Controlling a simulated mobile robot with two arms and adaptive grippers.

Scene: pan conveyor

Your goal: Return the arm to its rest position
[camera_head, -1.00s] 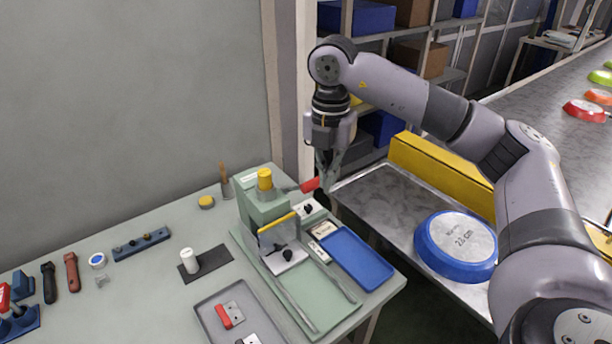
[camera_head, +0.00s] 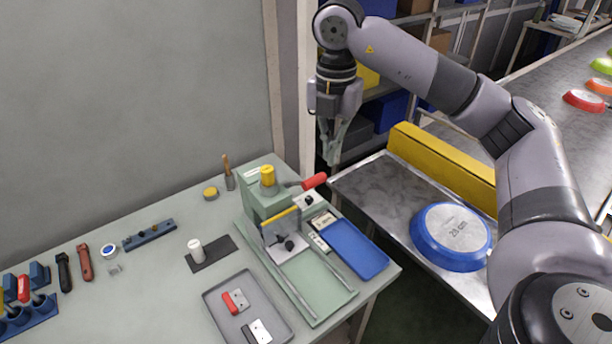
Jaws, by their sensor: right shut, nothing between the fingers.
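My right arm comes in from the right side of the head view and arches over the metal conveyor. My right gripper (camera_head: 331,158) hangs downward with its fingers together and nothing between them. It is above and just behind the red-handled lever (camera_head: 314,181) of the green press (camera_head: 265,200), apart from it. My left gripper is not in view.
A blue upside-down pan (camera_head: 452,237) lies on the metal conveyor (camera_head: 375,185) beside a yellow guard (camera_head: 440,165). The green workbench (camera_head: 160,290) holds a blue tray (camera_head: 355,250), a grey tray (camera_head: 215,310) and several hand tools. Shelves stand behind.

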